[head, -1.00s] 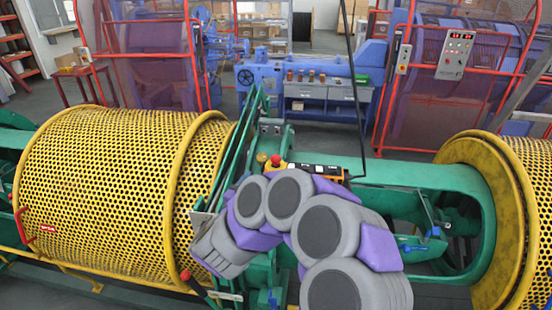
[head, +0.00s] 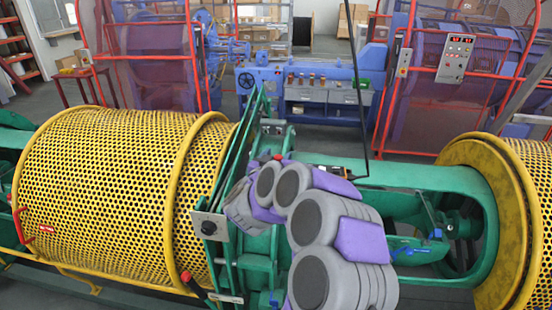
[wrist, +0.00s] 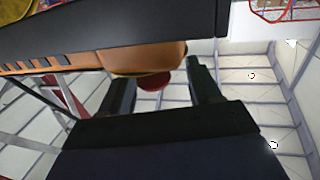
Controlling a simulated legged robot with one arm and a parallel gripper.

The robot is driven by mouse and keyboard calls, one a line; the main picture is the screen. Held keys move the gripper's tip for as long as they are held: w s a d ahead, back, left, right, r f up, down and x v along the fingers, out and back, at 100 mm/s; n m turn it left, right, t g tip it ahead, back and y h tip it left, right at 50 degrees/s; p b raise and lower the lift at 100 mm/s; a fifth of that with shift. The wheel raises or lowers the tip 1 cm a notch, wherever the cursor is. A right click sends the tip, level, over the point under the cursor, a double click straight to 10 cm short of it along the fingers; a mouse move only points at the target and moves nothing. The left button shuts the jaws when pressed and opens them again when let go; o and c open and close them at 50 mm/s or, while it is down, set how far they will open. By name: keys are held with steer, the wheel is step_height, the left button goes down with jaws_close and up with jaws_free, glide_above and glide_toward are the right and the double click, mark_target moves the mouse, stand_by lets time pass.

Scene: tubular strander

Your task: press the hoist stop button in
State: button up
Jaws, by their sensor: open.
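The hoist pendant is a long box with a black side and an orange face. In the head view its dark end (head: 326,166) shows just behind my arm, and most of it is hidden. A red button (head: 278,157) shows as a small spot above my arm. In the wrist view the pendant's rounded orange end (wrist: 148,57) is close, and the red mushroom button (wrist: 153,82) lies between the two dark fingers. My gripper (wrist: 158,70) is open around the button's sides. I cannot tell whether the fingers touch it. The head view hides the fingers behind my arm.
A thin black cable (head: 358,70) hangs down to the pendant. Yellow perforated drums (head: 110,170) stand left and right of the green machine frame (head: 430,180). A grey plate with a black knob (head: 208,227) is left of my arm. A blue workbench (head: 310,95) is behind.

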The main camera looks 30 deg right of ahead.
steer(key=shift+d+f, duration=0.1)
steer(key=shift+d, duration=0.3)
steer(key=shift+c, duration=1.1)
steer(key=shift+d, duration=0.15)
steer(key=shift+c, duration=1.4)
steer(key=shift+a, duration=0.3)
jaws_close()
